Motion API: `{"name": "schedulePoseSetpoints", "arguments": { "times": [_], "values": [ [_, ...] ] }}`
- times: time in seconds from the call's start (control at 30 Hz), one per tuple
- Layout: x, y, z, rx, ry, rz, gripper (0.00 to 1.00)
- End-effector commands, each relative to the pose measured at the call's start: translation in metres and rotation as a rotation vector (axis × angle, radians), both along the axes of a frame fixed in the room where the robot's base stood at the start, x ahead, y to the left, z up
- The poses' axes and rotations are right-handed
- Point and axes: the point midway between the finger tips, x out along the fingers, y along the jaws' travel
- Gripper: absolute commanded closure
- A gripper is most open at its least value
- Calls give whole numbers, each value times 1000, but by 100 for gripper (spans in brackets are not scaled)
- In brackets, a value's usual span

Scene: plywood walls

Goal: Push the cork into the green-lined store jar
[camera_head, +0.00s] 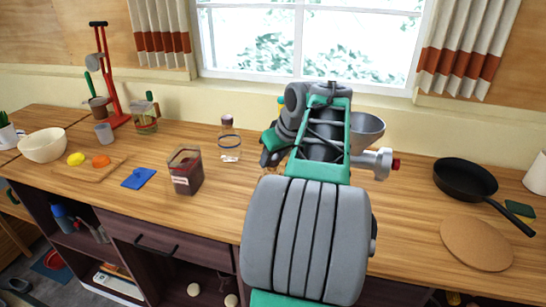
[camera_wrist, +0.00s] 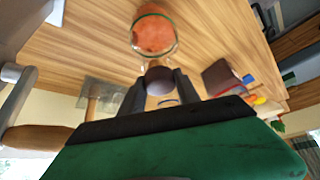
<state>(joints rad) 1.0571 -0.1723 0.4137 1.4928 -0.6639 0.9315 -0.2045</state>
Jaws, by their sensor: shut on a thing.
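In the wrist view, my gripper (camera_wrist: 160,86) is shut on a dark purple-brown cork (camera_wrist: 158,76), with one black finger on each side. The green-lined store jar (camera_wrist: 154,38) is clear glass with orange-red contents and a green ring. Its clear neck lies right by the cork's end. I cannot tell whether the cork touches the mouth or sits partly inside it. In the head view, my arm hides the green-lined jar, the cork and the fingertips.
A blue-banded jar (camera_head: 230,151) with a dark stopper stands left of my arm. A dark-red canister (camera_head: 186,172) and blue cloth (camera_head: 138,178) lie farther left. A grey bowl (camera_head: 368,132) is behind my arm. A pan (camera_head: 465,178) and cork mat (camera_head: 476,245) are right.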

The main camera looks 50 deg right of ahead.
Motion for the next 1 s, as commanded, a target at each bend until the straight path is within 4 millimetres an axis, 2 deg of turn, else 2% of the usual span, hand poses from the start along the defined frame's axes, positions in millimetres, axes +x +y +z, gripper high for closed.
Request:
{"name": "schedulePoseSetpoints", "arguments": {
  "times": [1.0],
  "values": [
    [0,0,-8,4,3,0,100]
  ]
}}
